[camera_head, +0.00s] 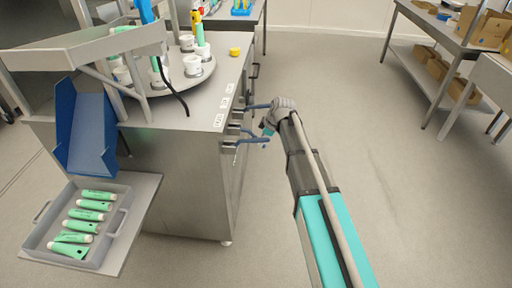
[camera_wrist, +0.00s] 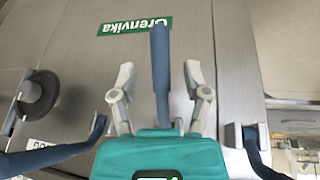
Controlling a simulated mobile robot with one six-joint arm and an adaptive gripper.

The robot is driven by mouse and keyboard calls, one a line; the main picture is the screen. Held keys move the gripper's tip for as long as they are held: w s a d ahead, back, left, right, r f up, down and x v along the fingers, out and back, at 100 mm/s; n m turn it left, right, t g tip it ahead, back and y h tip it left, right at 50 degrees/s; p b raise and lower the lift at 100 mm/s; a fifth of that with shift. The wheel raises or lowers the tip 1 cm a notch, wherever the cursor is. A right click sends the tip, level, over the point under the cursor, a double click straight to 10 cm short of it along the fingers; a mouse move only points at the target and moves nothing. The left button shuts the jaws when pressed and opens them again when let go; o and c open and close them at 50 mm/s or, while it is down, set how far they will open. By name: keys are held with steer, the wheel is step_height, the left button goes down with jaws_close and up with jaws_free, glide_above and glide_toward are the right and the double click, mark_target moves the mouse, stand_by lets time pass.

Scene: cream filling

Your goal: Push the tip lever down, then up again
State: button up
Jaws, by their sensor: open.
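My gripper (camera_wrist: 161,75) is open, with one grey finger on each side of a blue lever handle (camera_wrist: 160,60) in the wrist view. Both fingers look apart from the handle. In the head view my gripper (camera_head: 267,131) is beside the cabinet's right side, among blue levers (camera_head: 254,107) (camera_head: 246,141). Two more blue levers show in the wrist view, one at lower left (camera_wrist: 60,153) and one at right (camera_wrist: 256,150). Small white labels (camera_head: 219,121) sit on the cabinet top's edge; I cannot read which marks the tip lever.
The steel cabinet (camera_head: 180,175) carries a round turntable (camera_head: 165,85) with white cups. A grey tray (camera_head: 112,245) of green-and-white tubes sits on a low shelf at left. A black knob (camera_wrist: 38,95) is left of the gripper. The floor (camera_head: 390,150) at right is clear.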

steer(key=shift+b+x, duration=1.1)
steer(key=shift+x, duration=0.45)
